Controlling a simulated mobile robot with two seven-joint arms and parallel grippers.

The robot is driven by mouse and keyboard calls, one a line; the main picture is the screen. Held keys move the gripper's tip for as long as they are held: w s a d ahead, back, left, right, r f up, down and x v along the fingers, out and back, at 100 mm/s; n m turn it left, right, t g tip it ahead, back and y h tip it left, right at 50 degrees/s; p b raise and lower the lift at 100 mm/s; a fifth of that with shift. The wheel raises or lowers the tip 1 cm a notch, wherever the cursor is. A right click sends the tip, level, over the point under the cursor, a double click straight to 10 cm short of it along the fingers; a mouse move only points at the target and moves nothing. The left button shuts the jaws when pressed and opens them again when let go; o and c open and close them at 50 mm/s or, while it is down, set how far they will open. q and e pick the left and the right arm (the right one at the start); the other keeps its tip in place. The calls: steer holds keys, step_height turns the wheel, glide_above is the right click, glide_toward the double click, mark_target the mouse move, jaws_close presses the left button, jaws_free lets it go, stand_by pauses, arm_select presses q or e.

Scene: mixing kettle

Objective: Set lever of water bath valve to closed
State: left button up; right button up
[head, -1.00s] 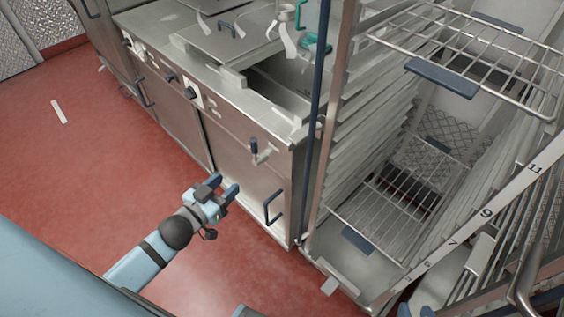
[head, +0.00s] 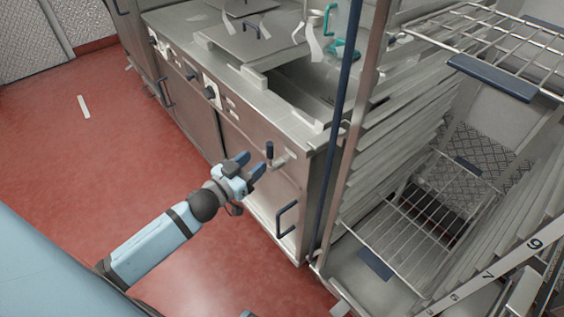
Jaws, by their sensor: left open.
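The water bath valve lever (head: 270,150) has a dark blue handle that stands upright on a small metal valve (head: 278,162). It is on the front of the steel counter unit, near its right end. My left gripper (head: 251,167) is open, with its blue fingers just left of and slightly below the lever in the picture. Nothing shows between the fingers. I cannot tell whether a finger touches the lever; a small gap appears between them. My right gripper is not clearly in view.
The counter unit (head: 229,128) has knobs and an open basin (head: 308,88) on top. A dark door handle (head: 286,219) sticks out below the valve. A tall rack (head: 401,165) with wire shelves stands close at the right.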

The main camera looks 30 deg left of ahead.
mark_target(267, 151)
arm_select(q)
steer(key=w, duration=0.3)
steer(key=w+d, duration=0.1)
steer(key=w, duration=0.2)
steer(key=shift+w+d+b, duration=0.1)
steer(key=shift+w+b, duration=0.05)
steer(key=shift+b, duration=0.15)
steer(key=shift+w, duration=0.25)
arm_select(e)
steer(key=shift+w+a+r, duration=0.1)
steer(key=shift+r, duration=0.25)
steer(key=shift+f, duration=0.1)
